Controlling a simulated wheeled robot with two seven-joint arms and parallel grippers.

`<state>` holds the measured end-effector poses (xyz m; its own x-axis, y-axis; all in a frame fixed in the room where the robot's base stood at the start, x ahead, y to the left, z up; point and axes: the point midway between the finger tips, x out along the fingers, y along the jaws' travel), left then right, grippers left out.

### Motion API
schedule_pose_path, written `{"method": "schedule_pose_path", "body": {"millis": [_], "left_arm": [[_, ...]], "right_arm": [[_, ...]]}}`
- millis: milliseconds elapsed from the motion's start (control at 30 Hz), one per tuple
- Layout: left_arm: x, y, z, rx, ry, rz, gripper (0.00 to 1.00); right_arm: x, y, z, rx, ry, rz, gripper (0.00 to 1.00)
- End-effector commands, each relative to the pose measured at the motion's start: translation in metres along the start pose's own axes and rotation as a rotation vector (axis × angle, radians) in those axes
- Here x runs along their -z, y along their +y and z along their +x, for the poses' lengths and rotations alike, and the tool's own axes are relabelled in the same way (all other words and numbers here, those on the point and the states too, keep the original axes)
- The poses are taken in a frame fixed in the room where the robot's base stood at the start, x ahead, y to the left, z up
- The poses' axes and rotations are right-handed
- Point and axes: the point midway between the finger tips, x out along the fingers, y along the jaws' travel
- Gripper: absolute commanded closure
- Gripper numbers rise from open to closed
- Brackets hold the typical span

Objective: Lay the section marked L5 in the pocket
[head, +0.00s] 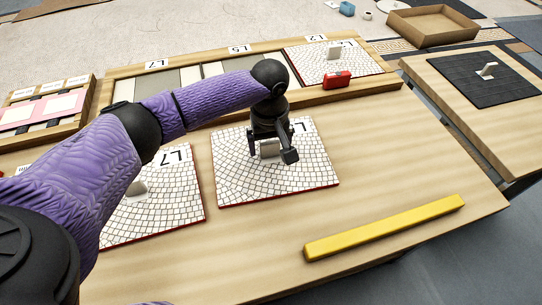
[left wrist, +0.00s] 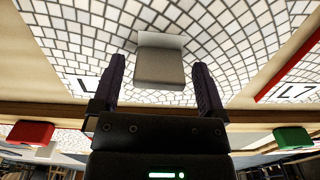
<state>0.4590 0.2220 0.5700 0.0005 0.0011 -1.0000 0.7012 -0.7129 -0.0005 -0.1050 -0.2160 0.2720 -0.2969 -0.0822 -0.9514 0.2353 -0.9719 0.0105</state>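A white mosaic panel (head: 295,180) with red edges lies on the table's middle. Its label starts with L; my left gripper hides the rest. A pale upright grip block (head: 268,150) stands on it. My left gripper (head: 271,152) is over this panel, its fingers apart on either side of the block. In the left wrist view the open fingers (left wrist: 158,66) flank the grey block (left wrist: 160,62) with gaps visible. The long wooden frame at the back has a pocket labelled L5 (head: 239,48), bare and partly behind my arm. My right gripper is not in view.
A panel marked L7 (head: 178,195) lies to the left, partly behind my arm. Another panel (head: 330,60) fills the L2 pocket. A red block (head: 336,80) sits by the frame's front edge; a green block (left wrist: 292,137) shows too. A yellow bar (head: 385,228) lies front right.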

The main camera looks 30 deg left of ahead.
Motion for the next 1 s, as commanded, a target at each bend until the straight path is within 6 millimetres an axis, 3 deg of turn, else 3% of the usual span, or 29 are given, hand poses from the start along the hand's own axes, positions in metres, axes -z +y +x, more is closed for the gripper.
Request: {"method": "schedule_pose_path", "body": {"millis": [33,67,400,867,1000], "left_arm": [[0.0,0.0,0.0,0.0,0.0,0.0,0.19],[0.0,0.0,0.0,0.0,0.0,0.0,0.25],[0.0,0.0,0.0,0.001,0.0,0.0,0.97],[0.0,0.0,-0.001,0.0,0.0,0.0,1.0],[0.0,0.0,-0.012,-0.003,0.003,0.0,1.0]], "right_arm": [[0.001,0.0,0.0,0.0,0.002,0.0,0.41],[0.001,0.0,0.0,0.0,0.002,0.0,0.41],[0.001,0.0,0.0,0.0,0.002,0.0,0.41],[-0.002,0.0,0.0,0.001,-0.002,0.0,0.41],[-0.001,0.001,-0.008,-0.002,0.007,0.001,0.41]]}}
